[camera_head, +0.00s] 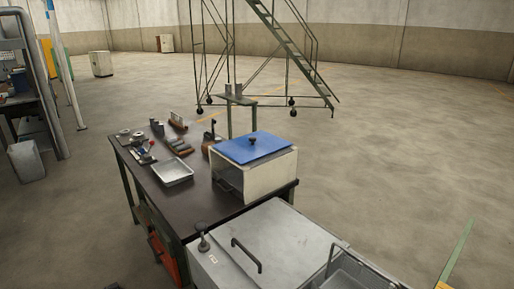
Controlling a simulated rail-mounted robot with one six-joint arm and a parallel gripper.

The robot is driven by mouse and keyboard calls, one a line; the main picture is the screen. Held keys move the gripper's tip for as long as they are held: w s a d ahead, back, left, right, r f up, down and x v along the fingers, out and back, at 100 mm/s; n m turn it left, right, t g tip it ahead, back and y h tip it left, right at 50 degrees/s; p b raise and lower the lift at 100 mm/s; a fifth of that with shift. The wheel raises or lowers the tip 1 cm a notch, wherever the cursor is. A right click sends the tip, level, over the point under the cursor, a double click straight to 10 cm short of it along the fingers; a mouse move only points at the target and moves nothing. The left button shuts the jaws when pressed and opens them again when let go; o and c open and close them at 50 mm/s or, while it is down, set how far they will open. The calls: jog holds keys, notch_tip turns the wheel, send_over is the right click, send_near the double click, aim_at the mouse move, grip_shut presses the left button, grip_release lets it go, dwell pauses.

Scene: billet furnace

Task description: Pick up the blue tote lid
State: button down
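The blue tote lid (242,149) lies flat on top of a cream-white box-like tote (271,178). A small dark knob (252,140) stands near the middle of the lid. The tote stands at the right end of a dark workbench (196,205), and its front side looks open with a shadowed inside. My gripper is not in this view.
A metal tray (172,172) and several small tools lie on the bench left of the tote. A grey metal unit with a dark handle (246,255) stands in front, beside a wire basket (352,270). A rolling stair (290,50) stands behind.

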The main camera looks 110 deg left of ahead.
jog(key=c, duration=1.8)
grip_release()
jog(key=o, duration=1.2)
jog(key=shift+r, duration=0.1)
